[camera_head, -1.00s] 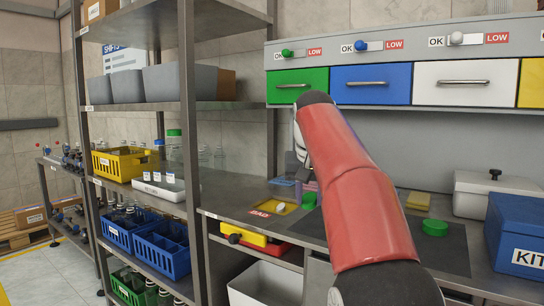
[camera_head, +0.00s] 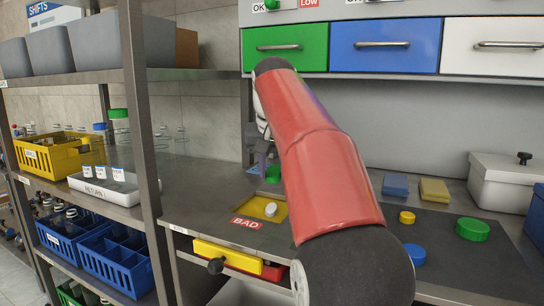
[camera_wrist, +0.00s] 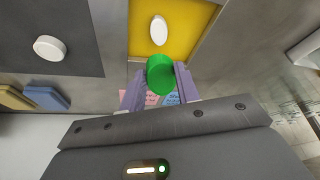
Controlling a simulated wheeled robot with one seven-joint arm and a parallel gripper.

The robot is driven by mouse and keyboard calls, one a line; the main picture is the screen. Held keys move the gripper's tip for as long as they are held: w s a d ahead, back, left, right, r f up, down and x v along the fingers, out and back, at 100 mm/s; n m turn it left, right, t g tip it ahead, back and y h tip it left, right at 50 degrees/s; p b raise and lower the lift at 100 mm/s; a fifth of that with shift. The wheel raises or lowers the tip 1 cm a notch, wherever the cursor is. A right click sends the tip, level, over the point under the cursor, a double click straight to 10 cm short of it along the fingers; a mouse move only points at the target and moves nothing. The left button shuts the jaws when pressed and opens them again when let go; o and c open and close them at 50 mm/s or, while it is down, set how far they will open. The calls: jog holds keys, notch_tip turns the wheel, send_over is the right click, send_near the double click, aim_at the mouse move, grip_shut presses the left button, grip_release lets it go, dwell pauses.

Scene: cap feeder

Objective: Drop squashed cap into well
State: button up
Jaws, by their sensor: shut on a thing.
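My gripper (camera_wrist: 159,88) is shut on a green cap (camera_wrist: 161,75), held between its two purple fingers; the cap's outline looks uneven. In the head view the green cap (camera_head: 273,174) shows just behind the yellow well (camera_head: 254,207), which has a BAD label (camera_head: 246,222) at its front. In the wrist view the well (camera_wrist: 190,42) lies beyond the fingertips, and the cap overlaps its near edge in the picture. A white oval cap (camera_wrist: 158,30) lies in the well. My red arm hides part of the counter.
A dark mat (camera_head: 455,270) at right holds green (camera_head: 472,229), yellow (camera_head: 407,217) and blue (camera_head: 415,254) caps. A white cap (camera_wrist: 48,48) lies on it in the wrist view. Sponges (camera_head: 396,184) and a lidded white box (camera_head: 503,182) stand behind. A shelf post (camera_head: 140,120) stands left.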

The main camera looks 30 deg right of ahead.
jog(key=shift+f+b, duration=1.05)
jog(key=o, duration=1)
jog(key=p+v, duration=0.2)
jog(key=v, duration=0.6)
jog(key=shift+p, duration=0.35)
